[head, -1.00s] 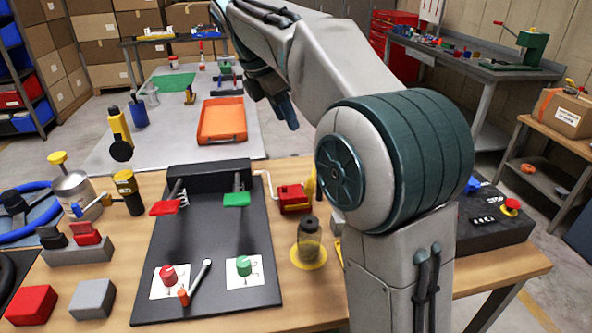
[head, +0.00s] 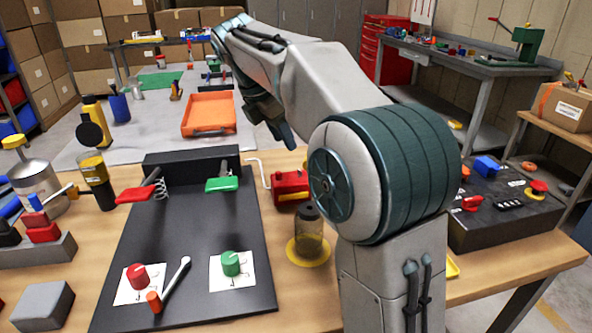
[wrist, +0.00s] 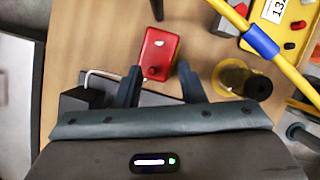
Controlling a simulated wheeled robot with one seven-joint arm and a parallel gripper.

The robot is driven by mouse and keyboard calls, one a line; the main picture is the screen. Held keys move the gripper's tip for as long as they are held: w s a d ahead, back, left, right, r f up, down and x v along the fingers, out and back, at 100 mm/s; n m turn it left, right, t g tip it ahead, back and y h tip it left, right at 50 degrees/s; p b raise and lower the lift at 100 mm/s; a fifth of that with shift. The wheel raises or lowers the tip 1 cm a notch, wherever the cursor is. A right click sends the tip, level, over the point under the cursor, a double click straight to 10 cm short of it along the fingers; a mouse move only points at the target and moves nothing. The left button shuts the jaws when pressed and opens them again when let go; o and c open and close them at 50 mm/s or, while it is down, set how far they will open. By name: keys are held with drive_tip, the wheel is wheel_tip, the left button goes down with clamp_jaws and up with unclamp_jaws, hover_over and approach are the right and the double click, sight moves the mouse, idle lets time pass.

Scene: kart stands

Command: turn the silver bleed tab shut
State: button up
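The red box (head: 291,187) with a pale crank handle (head: 257,170) stands on the wooden bench, right of the black board. In the wrist view the red box (wrist: 158,58) lies just beyond my fingertips, between their lines. A small pale spot (wrist: 160,43) shows on its top; I cannot tell whether this is the silver bleed tab. My gripper (wrist: 160,75) is open, its two dark fingers apart with nothing between them. In the head view my gripper (head: 285,132) hangs above and behind the red box, partly hidden by my arm.
A jar on a yellow disc (head: 307,253) stands close right of the red box. The black board (head: 190,235) carries red and green levers and knobs. In the wrist view, a yellow hose with a blue sleeve (wrist: 262,41) crosses the upper right. A black control box (head: 510,220) sits right.

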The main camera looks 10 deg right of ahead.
sight(296, 178)
drive_tip(key=b+x, duration=0.2)
drive_tip(key=x, duration=0.7)
drive_tip(key=shift+d+f, duration=0.1)
drive_tip(key=shift+f, duration=0.05)
clamp_jaws()
